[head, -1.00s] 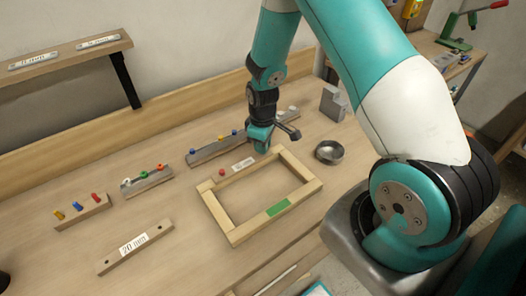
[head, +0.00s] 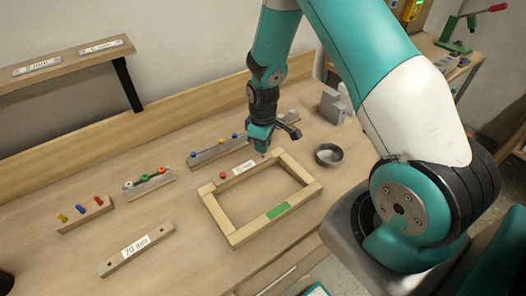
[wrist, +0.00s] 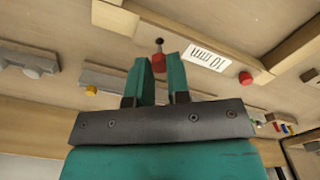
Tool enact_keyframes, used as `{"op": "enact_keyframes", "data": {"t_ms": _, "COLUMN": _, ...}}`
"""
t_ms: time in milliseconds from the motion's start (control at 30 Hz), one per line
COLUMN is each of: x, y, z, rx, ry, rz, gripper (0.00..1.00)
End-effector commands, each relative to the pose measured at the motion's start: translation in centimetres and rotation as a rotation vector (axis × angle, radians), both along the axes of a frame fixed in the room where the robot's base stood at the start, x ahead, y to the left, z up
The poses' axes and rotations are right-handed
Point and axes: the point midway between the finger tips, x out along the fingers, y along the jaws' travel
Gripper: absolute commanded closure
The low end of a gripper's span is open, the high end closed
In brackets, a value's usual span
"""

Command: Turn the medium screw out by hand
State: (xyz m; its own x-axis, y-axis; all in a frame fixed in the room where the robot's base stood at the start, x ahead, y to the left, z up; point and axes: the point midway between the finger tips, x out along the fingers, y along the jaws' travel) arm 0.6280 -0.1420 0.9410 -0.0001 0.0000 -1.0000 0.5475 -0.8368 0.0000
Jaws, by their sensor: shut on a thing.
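The wooden frame (head: 215,208) lies on the bench in the head view, with a green patch on its near side and a "10 mm" label (wrist: 208,58) on its far bar. A red-headed screw (head: 222,176) sits at the left of that bar and also shows in the wrist view (wrist: 246,78). My gripper (head: 264,147) is over the bar's right end. In the wrist view its two teal fingers are shut on another red-headed screw (wrist: 158,62). A dark hole is at this screw's far end; I cannot tell whether the screw is still in it.
Behind the frame stands a metal rail (head: 215,149) with coloured knobs. A round metal dish (head: 329,155) is to the right. A small rack with colored pegs (head: 80,214) and a "20 mm" bar (head: 137,249) are at left.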

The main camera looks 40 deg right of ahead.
Motion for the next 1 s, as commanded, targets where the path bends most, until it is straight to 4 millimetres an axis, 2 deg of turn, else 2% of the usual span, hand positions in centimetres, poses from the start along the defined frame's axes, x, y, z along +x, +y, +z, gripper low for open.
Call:
{"op": "enact_keyframes", "data": {"t_ms": 600, "x": 0.0, "y": 0.0, "z": 2.1, "rx": 0.0, "ry": 0.0, "rz": 0.0, "gripper": 1.0}}
{"op": "enact_keyframes", "data": {"t_ms": 1000, "x": 0.0, "y": 0.0, "z": 2.2, "rx": 0.0, "ry": 0.0, "rz": 0.0, "gripper": 1.0}}
